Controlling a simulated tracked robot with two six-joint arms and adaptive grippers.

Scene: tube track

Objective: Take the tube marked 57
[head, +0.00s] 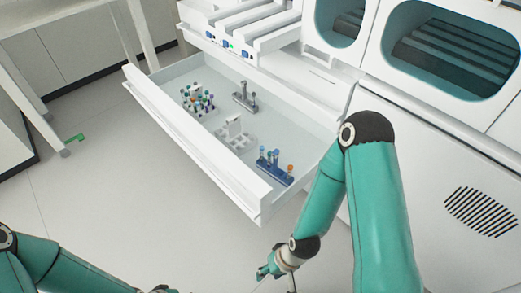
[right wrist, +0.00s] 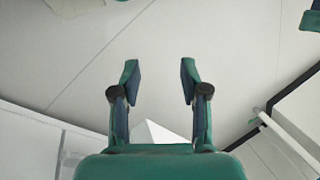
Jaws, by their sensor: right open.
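Several tubes with coloured caps stand in racks inside an open white drawer (head: 190,137). A crowded rack of tubes (head: 197,100) is at the left. No number is readable, so I cannot tell which tube is marked 57. My right gripper (head: 268,272) is outside the drawer, below its front right corner. In the right wrist view the right gripper (right wrist: 159,78) is open with nothing between its fingers.
A grey rack (head: 246,100) with a few tubes and a light rack (head: 234,133) also stand in the drawer. A white machine with dark windows (head: 450,55) rises behind. A white table (head: 70,15) is at the left. Open floor (head: 130,200) lies before the drawer.

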